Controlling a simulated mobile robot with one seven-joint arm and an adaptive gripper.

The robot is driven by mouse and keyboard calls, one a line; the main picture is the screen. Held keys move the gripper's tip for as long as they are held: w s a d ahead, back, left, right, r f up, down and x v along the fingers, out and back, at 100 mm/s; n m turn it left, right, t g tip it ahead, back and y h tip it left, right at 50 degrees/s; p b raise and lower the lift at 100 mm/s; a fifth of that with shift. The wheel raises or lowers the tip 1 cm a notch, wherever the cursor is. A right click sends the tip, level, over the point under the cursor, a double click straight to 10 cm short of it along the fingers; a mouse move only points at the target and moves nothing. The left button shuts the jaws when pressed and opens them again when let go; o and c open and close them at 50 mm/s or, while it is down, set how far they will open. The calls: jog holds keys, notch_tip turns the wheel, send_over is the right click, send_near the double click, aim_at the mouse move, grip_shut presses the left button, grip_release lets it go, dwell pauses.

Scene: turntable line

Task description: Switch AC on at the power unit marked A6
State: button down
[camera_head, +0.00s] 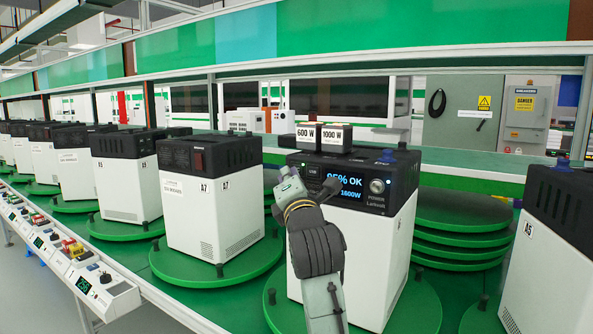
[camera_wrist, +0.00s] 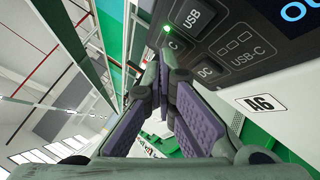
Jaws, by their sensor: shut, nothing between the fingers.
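The power unit marked A6 (camera_head: 375,245) stands on a green turntable in the middle of the head view, its dark top panel showing a lit display that reads 95% OK and 1600W. In the wrist view its A6 label (camera_wrist: 261,103) is at the right, and its panel shows USB, DC and USB-C markings and a partly covered label ending in C (camera_wrist: 173,44). A small green light (camera_wrist: 167,28) glows beside that label. My gripper (camera_head: 287,180) is shut and empty, its fingertips (camera_wrist: 165,66) at the panel's left end. I cannot tell whether they touch it.
Unit A7 (camera_head: 212,215) stands to the left and unit A5 (camera_head: 545,255) to the right. Two small boxes marked 600 W (camera_head: 306,137) and 1000 W (camera_head: 336,138) sit on top of A6. Stacked green discs (camera_head: 460,225) lie between A6 and A5.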

jog(key=shift+s+a, duration=0.35)
jog(key=shift+s, duration=0.15)
jog(key=s+a, duration=0.1)
jog(key=s, duration=0.1)
jog(key=s+a, duration=0.2)
jog(key=shift+b, duration=0.3)
dwell(0.6)
